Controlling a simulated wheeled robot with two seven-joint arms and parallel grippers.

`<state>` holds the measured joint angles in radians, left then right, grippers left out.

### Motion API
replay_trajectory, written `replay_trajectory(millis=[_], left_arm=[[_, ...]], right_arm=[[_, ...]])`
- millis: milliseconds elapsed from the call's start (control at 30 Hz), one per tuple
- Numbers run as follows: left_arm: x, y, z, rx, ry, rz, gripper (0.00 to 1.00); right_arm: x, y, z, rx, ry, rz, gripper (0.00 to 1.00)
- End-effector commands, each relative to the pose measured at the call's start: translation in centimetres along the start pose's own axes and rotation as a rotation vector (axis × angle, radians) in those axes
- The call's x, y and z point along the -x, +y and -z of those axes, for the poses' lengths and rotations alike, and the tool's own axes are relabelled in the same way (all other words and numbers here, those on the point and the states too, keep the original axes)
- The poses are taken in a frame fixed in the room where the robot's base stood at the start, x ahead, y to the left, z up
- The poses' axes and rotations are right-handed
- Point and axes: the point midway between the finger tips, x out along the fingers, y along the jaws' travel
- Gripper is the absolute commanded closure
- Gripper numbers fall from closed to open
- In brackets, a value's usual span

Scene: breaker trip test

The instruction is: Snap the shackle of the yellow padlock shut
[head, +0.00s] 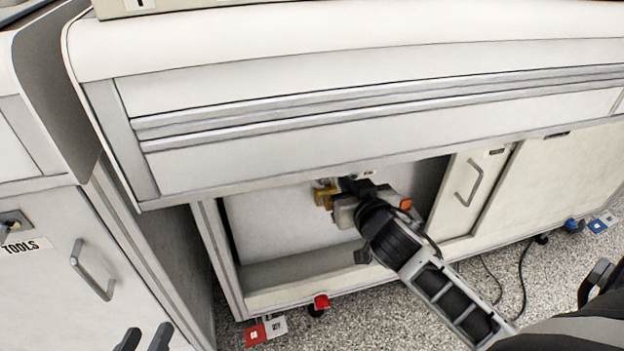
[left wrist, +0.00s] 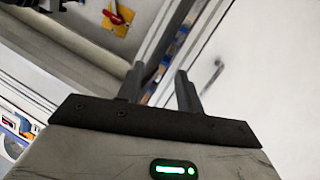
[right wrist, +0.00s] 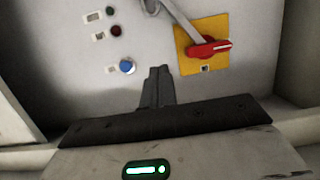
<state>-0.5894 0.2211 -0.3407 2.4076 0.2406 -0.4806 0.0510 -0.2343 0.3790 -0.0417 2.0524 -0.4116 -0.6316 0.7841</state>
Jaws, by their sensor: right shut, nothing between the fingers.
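I cannot make out a separate yellow padlock or its shackle in any view. In the right wrist view a yellow plate (right wrist: 188,62) carries a red rotary handle (right wrist: 210,47), and a grey bar (right wrist: 183,20) runs down to it. The plate shows as a yellow patch in the head view (head: 325,196), partly hidden by my right gripper. My right gripper (right wrist: 158,72) is shut and empty, left of the plate and near a blue button (right wrist: 127,66). My left gripper (head: 144,338) is open and empty, low at the left near the tools cabinet.
My right arm reaches into the open bay under the white bench (head: 350,95). The bay's side and bottom frame (head: 290,292) and a sliding door (head: 467,192) bound it. The tools cabinet handle (head: 90,270) is beside my left gripper. Cables (head: 522,275) lie on the floor.

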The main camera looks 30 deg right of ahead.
Motion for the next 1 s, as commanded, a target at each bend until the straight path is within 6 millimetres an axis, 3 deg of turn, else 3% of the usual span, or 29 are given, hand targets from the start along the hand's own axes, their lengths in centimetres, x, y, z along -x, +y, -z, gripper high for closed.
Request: replay_trajectory(millis=[267, 633, 700, 800, 1000], left_arm=[[-0.2, 0.3, -0.1, 0.033, 0.027, -0.024, 0.64], [-0.5, 0.9, 0.4, 0.136, 0.101, -0.087, 0.64], [-0.5, 1.1, 0.5, 0.165, 0.124, -0.108, 0.64], [-0.6, 1.3, 1.1, 0.170, 0.158, -0.125, 0.64], [-0.6, 1.3, 2.1, 0.147, 0.207, -0.136, 0.64]], right_arm=[[-2.9, 0.2, 0.1, -0.005, 0.015, -0.007, 1.00], [-10.7, 0.3, 0.0, -0.005, 0.012, -0.008, 1.00], [-10.8, 0.3, -1.9, -0.005, 0.006, -0.007, 1.00], [-11.0, 0.2, -3.0, -0.005, 0.008, -0.005, 1.00], [-11.2, 0.2, -3.8, -0.005, 0.008, -0.005, 1.00]])
